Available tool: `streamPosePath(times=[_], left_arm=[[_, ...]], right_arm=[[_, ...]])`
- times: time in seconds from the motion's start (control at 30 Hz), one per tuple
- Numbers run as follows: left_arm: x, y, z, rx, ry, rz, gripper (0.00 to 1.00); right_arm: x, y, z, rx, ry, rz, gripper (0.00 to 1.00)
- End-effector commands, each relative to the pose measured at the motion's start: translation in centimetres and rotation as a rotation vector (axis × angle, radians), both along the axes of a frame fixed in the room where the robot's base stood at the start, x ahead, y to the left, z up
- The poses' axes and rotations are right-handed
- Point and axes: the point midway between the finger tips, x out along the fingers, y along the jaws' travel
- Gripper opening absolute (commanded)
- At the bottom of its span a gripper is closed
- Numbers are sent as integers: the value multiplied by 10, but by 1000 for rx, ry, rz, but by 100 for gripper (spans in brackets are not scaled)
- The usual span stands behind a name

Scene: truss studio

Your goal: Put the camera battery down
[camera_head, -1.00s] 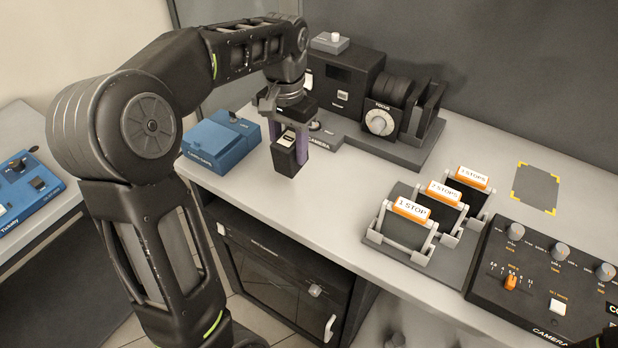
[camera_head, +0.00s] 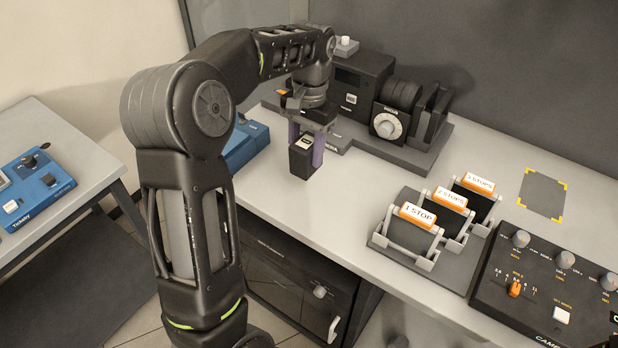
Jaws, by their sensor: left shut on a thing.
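The camera battery (camera_head: 302,161) is a small black block with a pale label on top. My left gripper (camera_head: 306,147) is shut on it, with a purple finger on each side. The battery hangs upright over the light grey bench, in front of the camera. I cannot tell how far its underside is from the bench top. The black camera (camera_head: 362,85), with its round focus dial, stands on a dark base at the back of the bench. My right gripper is not in view.
A blue box (camera_head: 243,148) is partly hidden behind my left arm. Filter holders with orange tabs (camera_head: 418,216) and a black control panel (camera_head: 540,285) stand to the right. A yellow-cornered grey mat (camera_head: 543,193) is empty. A side table (camera_head: 75,185) carries a blue device (camera_head: 38,187).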

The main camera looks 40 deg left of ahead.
Motion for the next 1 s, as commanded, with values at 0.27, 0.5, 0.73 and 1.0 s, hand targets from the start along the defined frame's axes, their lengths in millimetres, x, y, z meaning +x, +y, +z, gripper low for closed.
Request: streamPosePath(times=[0.27,0.5,0.73,1.0], left_arm=[[0,0,-40,1,0,1,0],[0,0,-42,1,-2,1,0],[-1,1,-55,0,1,1,0],[0,0,-79,1,-2,1,0]], right_arm=[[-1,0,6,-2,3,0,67],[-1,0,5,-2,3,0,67],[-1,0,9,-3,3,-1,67],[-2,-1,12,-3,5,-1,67]])
